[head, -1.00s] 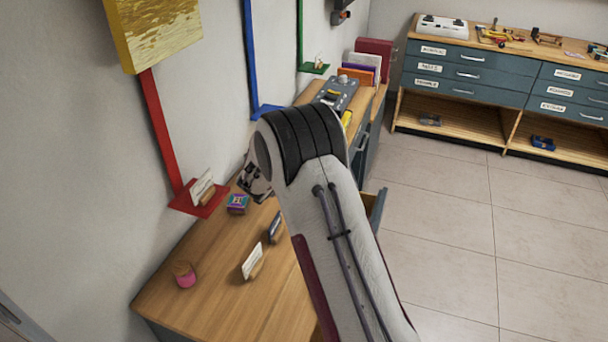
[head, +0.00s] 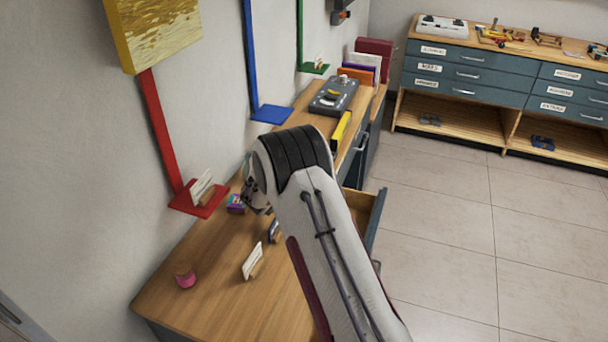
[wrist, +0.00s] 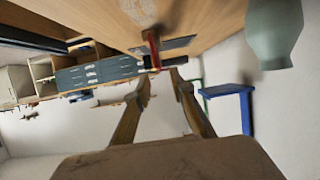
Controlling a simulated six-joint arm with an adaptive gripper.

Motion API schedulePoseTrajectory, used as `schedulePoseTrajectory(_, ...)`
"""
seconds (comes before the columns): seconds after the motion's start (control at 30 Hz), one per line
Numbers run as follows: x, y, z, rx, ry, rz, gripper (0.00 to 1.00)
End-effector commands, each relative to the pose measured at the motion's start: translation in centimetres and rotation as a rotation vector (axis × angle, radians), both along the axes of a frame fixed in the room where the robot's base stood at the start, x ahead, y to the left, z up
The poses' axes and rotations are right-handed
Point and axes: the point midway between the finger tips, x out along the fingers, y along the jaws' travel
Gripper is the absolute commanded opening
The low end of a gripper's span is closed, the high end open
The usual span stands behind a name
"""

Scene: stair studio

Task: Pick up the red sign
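In the wrist view, which is upside down, a small upright red piece (wrist: 152,48) stands on the wooden worktop (wrist: 215,20). It is seen nearly edge-on, so I cannot tell for sure that it is the red sign. My gripper (wrist: 163,82) is open and empty, its two fingers pointing towards the red piece, which is apart from and beyond the tips. In the head view my gripper (head: 256,192) is mostly hidden by my arm, low over the worktop. I see no clear red sign in the head view.
The worktop holds a white card in a wooden holder (head: 252,262), a pink spool-like item (head: 185,276), a grey device (head: 334,97) and a yellow block (head: 341,131). A red wall shelf (head: 198,198) and blue shelf (head: 271,114) jut out. A drawer (head: 375,220) stands open. A grey-green vase (wrist: 273,35) is close.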

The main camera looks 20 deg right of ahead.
Motion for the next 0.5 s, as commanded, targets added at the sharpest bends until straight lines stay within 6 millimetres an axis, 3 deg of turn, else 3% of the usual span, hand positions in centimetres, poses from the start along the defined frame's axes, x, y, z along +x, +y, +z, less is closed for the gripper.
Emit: schedulePoseTrajectory(0.5, 1.16, -1.21, -0.74, 0.0, 0.0, 0.0, 0.24)
